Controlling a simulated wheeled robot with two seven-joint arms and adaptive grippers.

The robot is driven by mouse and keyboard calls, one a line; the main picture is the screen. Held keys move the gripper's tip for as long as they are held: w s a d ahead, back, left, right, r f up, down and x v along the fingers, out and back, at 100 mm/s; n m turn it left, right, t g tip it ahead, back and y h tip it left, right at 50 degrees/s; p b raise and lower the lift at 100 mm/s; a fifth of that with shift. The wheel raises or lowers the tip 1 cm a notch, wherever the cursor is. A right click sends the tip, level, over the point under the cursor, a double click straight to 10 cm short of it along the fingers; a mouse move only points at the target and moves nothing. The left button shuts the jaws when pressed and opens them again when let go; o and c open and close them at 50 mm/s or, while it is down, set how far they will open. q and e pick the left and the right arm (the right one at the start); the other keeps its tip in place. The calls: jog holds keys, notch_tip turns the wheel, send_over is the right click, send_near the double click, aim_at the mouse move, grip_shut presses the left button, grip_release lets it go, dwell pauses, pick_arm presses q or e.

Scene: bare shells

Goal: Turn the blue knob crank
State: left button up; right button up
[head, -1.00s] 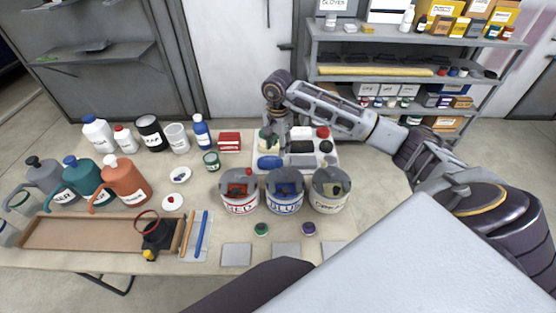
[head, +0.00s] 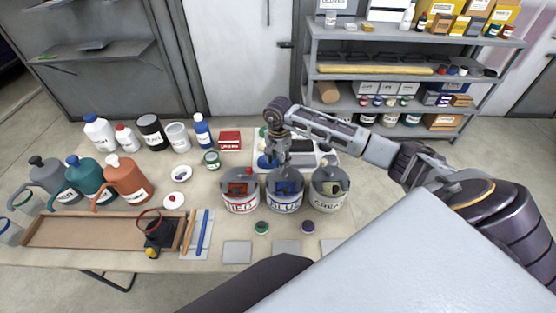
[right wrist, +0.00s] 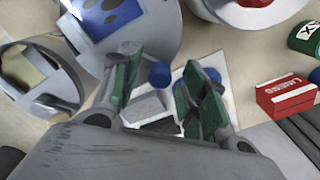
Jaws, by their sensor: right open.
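My right gripper (head: 277,163) reaches down over the far side of the blue-labelled can (head: 284,204), at the near edge of a pale tray (head: 324,162). In the right wrist view its green-padded fingers (right wrist: 165,95) are apart. A small round blue knob (right wrist: 160,74) shows in the gap between them, close to the blue can (right wrist: 118,22); I cannot tell whether a finger touches it. Another blue piece (right wrist: 211,75) is partly hidden behind one finger. In the head view a blue piece (head: 264,162) lies left of the gripper. My left gripper is out of view.
A red-labelled can (head: 240,204) and a third can (head: 329,204) flank the blue one closely. A red box (head: 230,140) and a green tin (head: 211,159) stand to the left. Jugs and bottles fill the table's left side. Grey squares (head: 286,250) lie along the front.

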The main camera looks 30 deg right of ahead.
grip_shut()
